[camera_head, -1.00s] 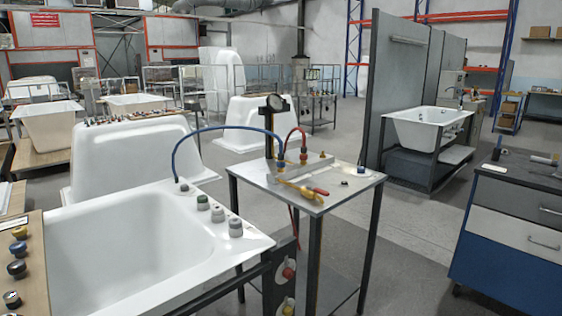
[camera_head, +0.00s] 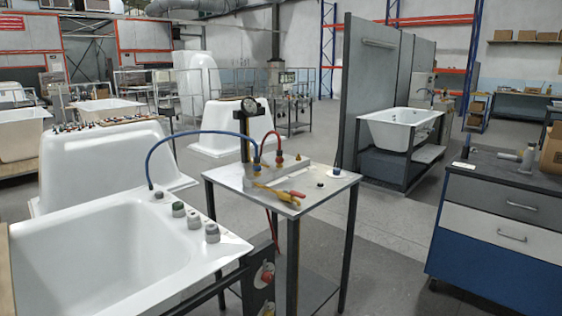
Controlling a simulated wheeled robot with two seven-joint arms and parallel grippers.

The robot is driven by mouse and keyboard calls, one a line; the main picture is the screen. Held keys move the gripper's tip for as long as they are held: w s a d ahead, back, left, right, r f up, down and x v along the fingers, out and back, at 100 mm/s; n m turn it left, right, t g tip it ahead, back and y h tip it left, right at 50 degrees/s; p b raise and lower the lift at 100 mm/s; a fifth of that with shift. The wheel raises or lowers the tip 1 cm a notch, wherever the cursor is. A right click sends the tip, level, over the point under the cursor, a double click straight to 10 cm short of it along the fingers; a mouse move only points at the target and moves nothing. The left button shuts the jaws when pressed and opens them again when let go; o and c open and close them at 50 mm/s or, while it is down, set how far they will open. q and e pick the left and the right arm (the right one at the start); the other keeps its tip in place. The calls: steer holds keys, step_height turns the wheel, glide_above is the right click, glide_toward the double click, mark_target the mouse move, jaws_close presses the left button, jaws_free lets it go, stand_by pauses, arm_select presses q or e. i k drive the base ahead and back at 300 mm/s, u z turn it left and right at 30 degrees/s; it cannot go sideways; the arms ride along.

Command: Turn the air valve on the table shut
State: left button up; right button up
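A small metal-topped table (camera_head: 225,178) stands at the middle of the head view, right of the white bathtub shell. On it is a yellow air valve (camera_head: 268,189) with a red-tipped handle (camera_head: 297,195), near the front edge. Behind it stand a black post with a round gauge (camera_head: 249,106), a blue hose (camera_head: 190,134) and a red hose (camera_head: 271,134). The blue hose arches over to the bathtub shell. How far the valve is turned is too small to tell. Neither of my grippers is in view.
A white bathtub shell (camera_head: 100,240) on a frame fills the lower left, close to the table, with several knobs on its rim. A blue and grey drawer cabinet (camera_head: 500,225) stands at the right. Grey floor (camera_head: 385,265) lies open between table and cabinet.

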mark_target(301, 196)
steer(key=z, duration=0.55)
steer(key=k, duration=0.65)
steer(key=z, duration=0.65)
steer(key=i, duration=1.4)
steer(key=u, duration=1.15)
steer(key=i, duration=0.85)
steer(key=u, duration=0.85)
